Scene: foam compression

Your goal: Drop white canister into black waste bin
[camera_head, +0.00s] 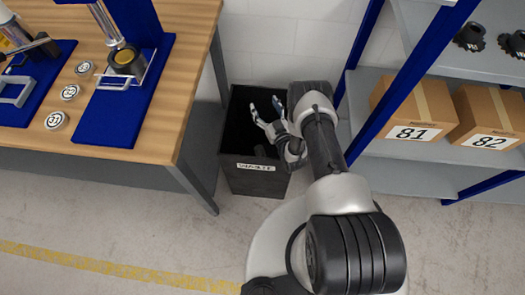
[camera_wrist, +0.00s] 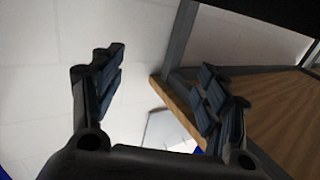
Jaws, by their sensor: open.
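The black waste bin (camera_head: 258,182), with a label on its front, stands on the floor right of the wooden table. My gripper (camera_head: 265,104) is over the bin's opening, its fingers spread with nothing seen between them. The wrist view also shows the two fingers of my gripper (camera_wrist: 155,85) wide apart. I cannot make out a white canister between the fingers. The inside of the bin is dark and partly hidden by my gripper and arm. A dark shape shows low in it, but I cannot tell what it is.
The wooden table (camera_head: 185,95) holds blue-based fixtures and several round numbered discs. A blue-framed shelf (camera_head: 390,80) with cardboard boxes (camera_head: 415,115) stands at the right, close to my arm. A wall is behind the bin. Open floor (camera_head: 110,220) lies in front.

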